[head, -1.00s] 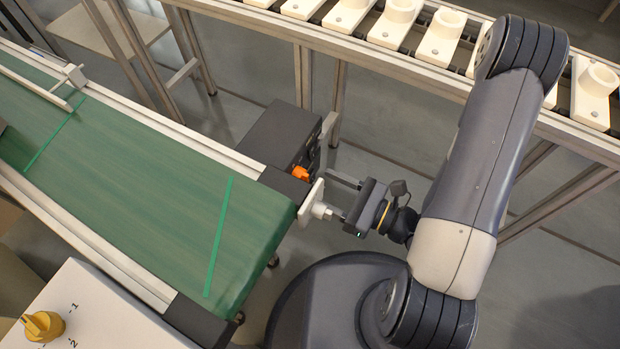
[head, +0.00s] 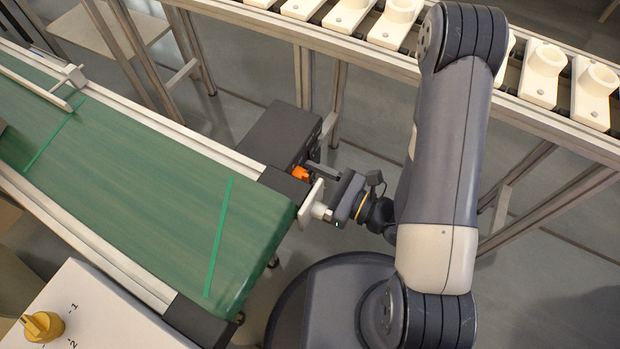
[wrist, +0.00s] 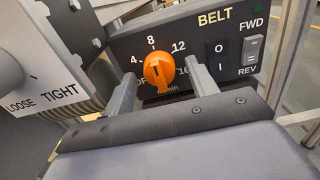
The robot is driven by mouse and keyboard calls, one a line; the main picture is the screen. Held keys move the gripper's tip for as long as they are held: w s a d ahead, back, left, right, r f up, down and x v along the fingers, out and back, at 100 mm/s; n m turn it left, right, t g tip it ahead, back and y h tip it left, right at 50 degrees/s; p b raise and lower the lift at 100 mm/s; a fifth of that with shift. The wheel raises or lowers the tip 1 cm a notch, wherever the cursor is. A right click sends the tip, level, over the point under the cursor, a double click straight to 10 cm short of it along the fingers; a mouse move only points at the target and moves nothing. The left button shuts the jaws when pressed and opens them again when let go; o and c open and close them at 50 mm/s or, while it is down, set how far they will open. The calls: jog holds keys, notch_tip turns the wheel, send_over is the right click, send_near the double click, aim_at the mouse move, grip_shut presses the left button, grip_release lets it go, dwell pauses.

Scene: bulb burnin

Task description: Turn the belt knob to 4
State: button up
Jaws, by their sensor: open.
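The orange belt knob (wrist: 158,72) is on the dark BELT panel (wrist: 120,45), with 4, 8, 12 and 16 printed around it. The knob also shows in the head view (head: 300,173) at the belt's end. My gripper (wrist: 160,70) is open, with one finger on each side of the knob and a visible gap to it. In the head view my gripper (head: 316,188) is close to the panel.
A white plate marked LOOSE and TIGHT (wrist: 45,75) stands close on the left. An O/I switch (wrist: 218,58) and FWD/REV switch (wrist: 250,50) are to the right. The green belt (head: 130,180) lies left; a rack of white fixtures (head: 545,75) runs behind.

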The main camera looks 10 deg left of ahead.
jog(key=c, duration=1)
jog(key=shift+f+n+b, duration=0.1)
jog(key=shift+n+b, duration=0.2)
jog(key=shift+b, duration=0.15)
jog(key=shift+n+b, duration=5.3)
jog(key=shift+n, duration=0.3)
jog(key=shift+r, duration=0.2)
